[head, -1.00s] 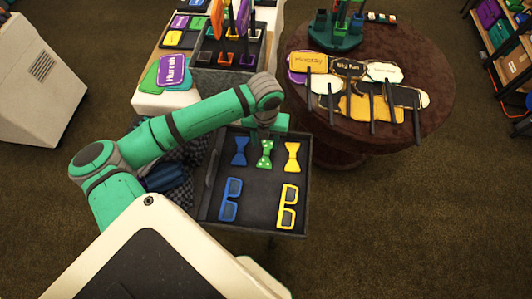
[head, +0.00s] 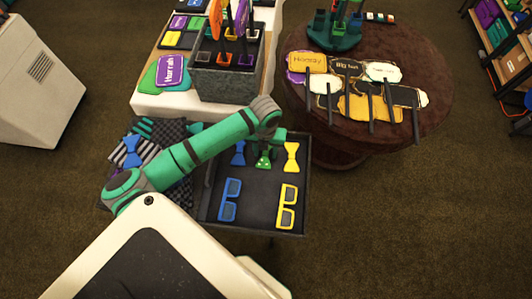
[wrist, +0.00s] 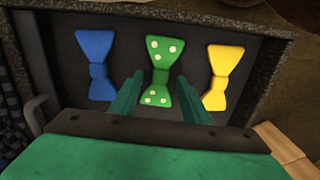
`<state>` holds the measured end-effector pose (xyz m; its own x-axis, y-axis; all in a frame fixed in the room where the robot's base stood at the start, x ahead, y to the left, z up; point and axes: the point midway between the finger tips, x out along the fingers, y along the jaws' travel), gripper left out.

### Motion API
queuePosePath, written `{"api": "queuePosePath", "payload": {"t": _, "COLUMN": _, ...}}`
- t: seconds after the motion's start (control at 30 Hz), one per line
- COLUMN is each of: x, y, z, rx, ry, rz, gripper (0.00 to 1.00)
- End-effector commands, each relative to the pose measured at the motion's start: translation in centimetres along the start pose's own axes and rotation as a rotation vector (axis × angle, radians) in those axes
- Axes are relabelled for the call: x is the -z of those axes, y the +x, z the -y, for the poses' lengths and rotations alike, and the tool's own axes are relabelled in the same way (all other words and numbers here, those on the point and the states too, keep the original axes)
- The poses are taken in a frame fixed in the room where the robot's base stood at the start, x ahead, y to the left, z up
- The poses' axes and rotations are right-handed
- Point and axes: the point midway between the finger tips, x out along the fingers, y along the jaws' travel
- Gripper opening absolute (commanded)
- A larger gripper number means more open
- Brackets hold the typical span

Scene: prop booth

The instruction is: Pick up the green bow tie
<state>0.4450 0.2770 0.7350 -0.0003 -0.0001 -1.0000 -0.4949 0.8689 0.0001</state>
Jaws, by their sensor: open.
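The green bow tie (wrist: 157,75) with pale dots lies upright in the wrist view, between a blue bow tie (wrist: 95,65) and a yellow bow tie (wrist: 225,75) in a dark tray (head: 255,205). In the head view the green bow tie (head: 263,161) is partly hidden by my gripper (head: 268,148). My gripper also shows in the wrist view (wrist: 156,90), with its two fingers apart, one on each side of the bow tie's lower half. It is open and holds nothing. I cannot tell whether the fingers touch the tray floor.
Blue glasses (head: 230,200) and yellow glasses (head: 287,207) lie in the tray's front part. A round brown table (head: 430,70) with speech-bubble signs stands right of the tray. A box of colourful props (head: 225,85) stands behind it. Patterned cloths (head: 160,150) lie to the left.

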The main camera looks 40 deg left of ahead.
Motion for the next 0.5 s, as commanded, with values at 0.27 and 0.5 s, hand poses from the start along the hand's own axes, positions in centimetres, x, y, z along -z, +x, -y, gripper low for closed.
{"api": "queuePosePath", "payload": {"t": 0.27, "x": -0.01, "y": -0.04, "z": -0.15, "rx": 0.000, "ry": -0.002, "rz": 0.001, "gripper": 0.11}}
{"api": "queuePosePath", "payload": {"t": 0.5, "x": 0.00, "y": -0.05, "z": 0.12, "rx": 0.000, "ry": 0.002, "rz": 0.001, "gripper": 0.00}}
